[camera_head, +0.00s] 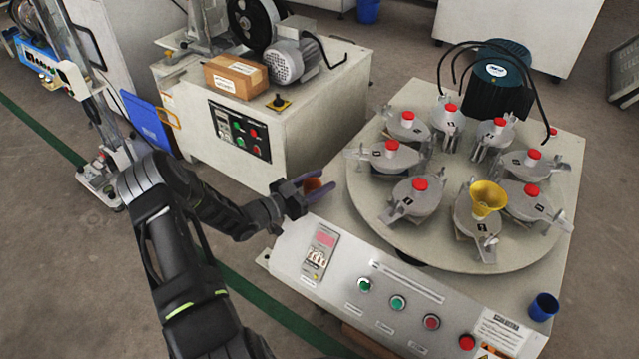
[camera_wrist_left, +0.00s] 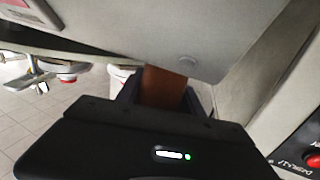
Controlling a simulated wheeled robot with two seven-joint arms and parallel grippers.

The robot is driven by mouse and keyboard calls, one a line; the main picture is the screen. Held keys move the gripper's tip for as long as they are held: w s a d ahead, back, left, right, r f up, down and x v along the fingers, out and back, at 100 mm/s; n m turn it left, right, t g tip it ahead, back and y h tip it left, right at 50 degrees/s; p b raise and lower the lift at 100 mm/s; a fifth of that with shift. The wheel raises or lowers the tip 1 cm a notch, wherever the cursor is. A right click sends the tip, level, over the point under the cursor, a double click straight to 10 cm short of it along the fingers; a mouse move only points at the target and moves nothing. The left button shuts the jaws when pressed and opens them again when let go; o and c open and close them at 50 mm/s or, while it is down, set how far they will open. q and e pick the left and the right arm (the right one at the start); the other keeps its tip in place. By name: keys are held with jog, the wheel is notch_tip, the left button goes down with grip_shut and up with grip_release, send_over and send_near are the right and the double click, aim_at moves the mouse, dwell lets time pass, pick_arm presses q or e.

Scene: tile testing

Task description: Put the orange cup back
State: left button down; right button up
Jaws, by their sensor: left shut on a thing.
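The orange cup (camera_head: 312,185) is between the fingers of my left gripper (camera_head: 307,186) in the head view, by the left edge of the machine with the round turntable. My left gripper is shut on it. In the left wrist view the orange-brown side of the cup (camera_wrist_left: 165,88) shows between the dark fingers, and its upper part is hidden behind a pale panel. I cannot tell whether the cup touches the machine top. My right gripper is not in view.
The turntable (camera_head: 400,240) carries several grey jars with red knobs, and a yellow funnel (camera_head: 487,198) sits on one. A blue cup (camera_head: 543,307) stands at the machine's front right corner. A second machine with a cardboard box (camera_head: 236,77) stands behind my left arm.

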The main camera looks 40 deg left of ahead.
pick_arm(q)
jog(key=shift+f, duration=0.1)
jog(key=shift+f, duration=0.15)
jog(key=c, duration=0.7)
grip_release()
jog(key=shift+c, duration=0.2)
jog(key=shift+r, duration=0.35)
jog(key=p+v, duration=0.3)
jog(key=v, duration=0.8)
jog(key=shift+s+a+p, duration=0.1)
jog(key=shift+s+p, duration=0.2)
jog(key=shift+s, duration=0.2)
